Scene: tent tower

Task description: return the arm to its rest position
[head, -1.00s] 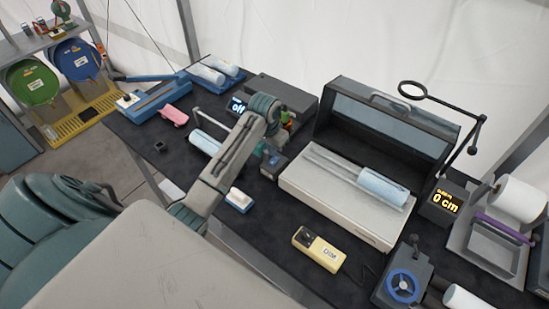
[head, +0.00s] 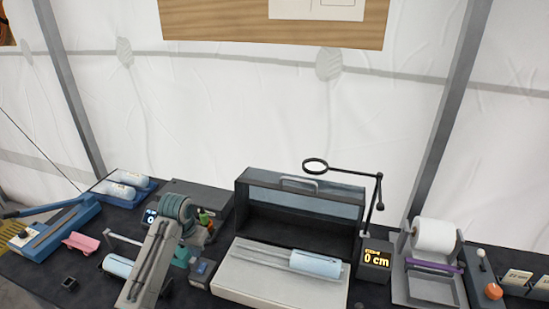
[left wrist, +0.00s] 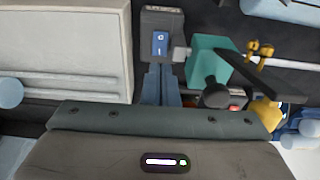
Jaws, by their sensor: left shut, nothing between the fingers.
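My left arm (head: 150,265) rises from the bottom edge in the head view and bends at a ribbed green joint, reaching over the table. Its fingertips are not clear in that view. In the left wrist view my left gripper (left wrist: 160,72) shows as two slim blue-grey fingers lying together, shut and empty. Their tips are close to a small dark box with a blue switch (left wrist: 160,44); I cannot tell whether they touch it. The same box (head: 202,270) is right of the arm in the head view. My right gripper is not in view.
A teal block (left wrist: 208,60) sits beside the small box. An open case (head: 243,274) holding a blue roll (head: 316,264) stands to the right. A magnifier arm (head: 345,171), a display (head: 376,258) and a paper roll holder (head: 430,288) are farther right. A pink item (head: 81,242) lies left.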

